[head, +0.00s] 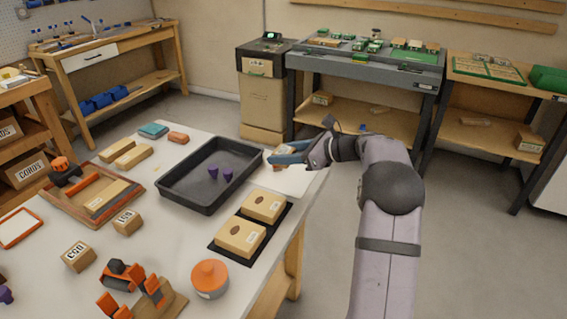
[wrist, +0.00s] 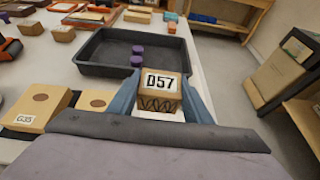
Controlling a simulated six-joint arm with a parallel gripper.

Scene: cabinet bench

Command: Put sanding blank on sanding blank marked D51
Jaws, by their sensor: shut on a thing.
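My gripper (head: 296,154) is shut on a tan sanding blank (wrist: 160,88), held up past the right side of the dark tray. Its white label reads D57 in the wrist view, with a dark wavy mark below. In the head view the blank is mostly hidden by the blue fingers. On the table stand two labelled tan blanks. The nearer to the tray (head: 127,221) has an upside-down label that seems to read D51. The other (head: 78,256) seems to read D53, also upside down. Nothing lies on either.
The dark tray (head: 174,191) holds purple pieces (head: 227,172). Two tan blocks (head: 263,206) sit on a black mat; one shows G35 in the wrist view (wrist: 36,106). An orange-lidded jar (head: 210,278), an orange clamp (head: 130,275) and a wooden frame (head: 60,209) surround the labelled blanks.

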